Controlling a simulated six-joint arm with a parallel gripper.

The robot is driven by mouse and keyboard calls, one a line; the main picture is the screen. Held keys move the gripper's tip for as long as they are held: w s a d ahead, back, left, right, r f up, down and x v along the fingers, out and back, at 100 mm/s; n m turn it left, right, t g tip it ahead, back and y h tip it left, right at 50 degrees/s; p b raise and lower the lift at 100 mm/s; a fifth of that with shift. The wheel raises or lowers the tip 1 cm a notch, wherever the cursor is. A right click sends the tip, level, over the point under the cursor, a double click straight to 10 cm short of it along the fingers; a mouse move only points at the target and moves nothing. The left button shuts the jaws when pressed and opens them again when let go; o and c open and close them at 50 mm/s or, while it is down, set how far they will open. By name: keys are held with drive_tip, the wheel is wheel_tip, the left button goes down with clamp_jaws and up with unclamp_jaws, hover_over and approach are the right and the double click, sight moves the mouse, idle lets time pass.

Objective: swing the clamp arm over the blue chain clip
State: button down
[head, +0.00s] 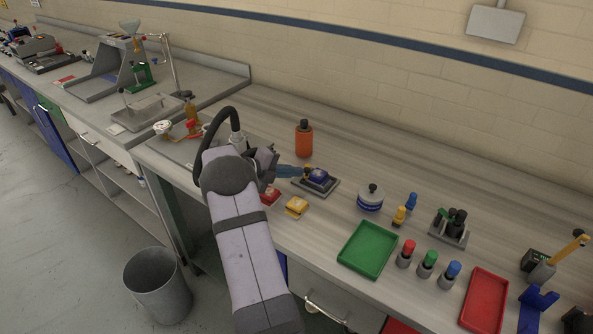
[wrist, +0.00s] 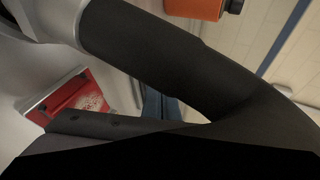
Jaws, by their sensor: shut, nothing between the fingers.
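The blue chain clip (head: 319,177) sits on a dark grey base plate (head: 330,189) in the middle of the bench. A small orange-yellow part (head: 307,169) shows at its left edge; I cannot tell whether it is the clamp arm. My gripper (head: 304,172) reaches in from the left with its blue fingers shut and empty. The tips are at or very near the left side of the clip; contact cannot be told. In the wrist view a dark hose hides most of the fingers (wrist: 155,103), and the blue clip is not visible.
A red piece (head: 270,197) and a yellow piece (head: 296,207) lie just in front of the plate. An orange bottle (head: 304,140) stands behind it. A white-and-blue jar (head: 370,199) and a green tray (head: 367,250) are to the right.

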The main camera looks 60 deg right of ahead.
drive_tip(key=v, duration=0.4)
drive_tip(key=s+b+v, duration=0.1)
drive_tip(key=v, duration=0.2)
drive_tip(key=a+b+v, duration=0.1)
drive_tip(key=v, duration=0.3)
drive_tip(key=shift+s+a+f, duration=0.15)
drive_tip(key=shift+a, duration=0.15)
drive_tip(key=shift+a+r, duration=0.35)
drive_tip(key=shift+a, duration=0.25)
